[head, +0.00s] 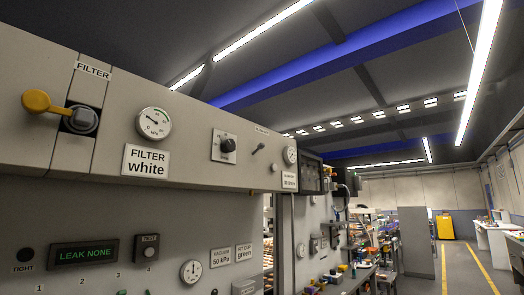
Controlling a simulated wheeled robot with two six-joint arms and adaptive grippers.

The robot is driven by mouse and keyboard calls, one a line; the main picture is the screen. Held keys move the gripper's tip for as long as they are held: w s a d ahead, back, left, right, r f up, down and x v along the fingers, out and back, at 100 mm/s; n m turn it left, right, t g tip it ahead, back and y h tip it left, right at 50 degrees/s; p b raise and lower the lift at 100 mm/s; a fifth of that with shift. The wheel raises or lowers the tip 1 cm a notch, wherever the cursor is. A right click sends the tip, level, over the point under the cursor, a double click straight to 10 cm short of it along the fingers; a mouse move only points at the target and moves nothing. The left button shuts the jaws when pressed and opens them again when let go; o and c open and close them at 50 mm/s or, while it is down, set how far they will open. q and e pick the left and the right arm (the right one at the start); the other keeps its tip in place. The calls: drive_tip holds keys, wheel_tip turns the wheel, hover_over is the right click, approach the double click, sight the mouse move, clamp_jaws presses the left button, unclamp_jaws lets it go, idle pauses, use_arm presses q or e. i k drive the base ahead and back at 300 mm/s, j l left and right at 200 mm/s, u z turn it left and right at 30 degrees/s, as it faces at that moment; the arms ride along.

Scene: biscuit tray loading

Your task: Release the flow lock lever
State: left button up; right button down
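A yellow-ended lever (42,102) sticks out to the left from a grey hub (84,120) on the upper panel, under a "FILTER" label (93,70). A small dark lever (258,148) sits further right on the same panel, tilted up to the right. The small label above it (262,130) is too small to read. I cannot tell which of these is the flow lock lever. Neither of my grippers shows in the head view.
A round gauge (154,123), a "FILTER white" plate (146,161) and a black knob (228,145) are on the upper panel. Below, a green display (84,253) reads "LEAK NONE", beside a TEST button (149,252). An aisle with yellow floor lines (482,268) lies open at right.

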sight(260, 146)
drive_tip(key=i+l+u, duration=0.1)
drive_tip(key=i+l, duration=0.15)
drive_tip(key=i+l+u, duration=0.1)
drive_tip(key=i+l, duration=0.15)
drive_tip(key=l, duration=0.15)
drive_tip(key=i+l+u, duration=0.1)
drive_tip(key=i+l, duration=0.15)
drive_tip(key=l, duration=0.15)
drive_tip(key=i+l+u, duration=0.1)
drive_tip(key=i+l, duration=0.15)
drive_tip(key=l, duration=0.1)
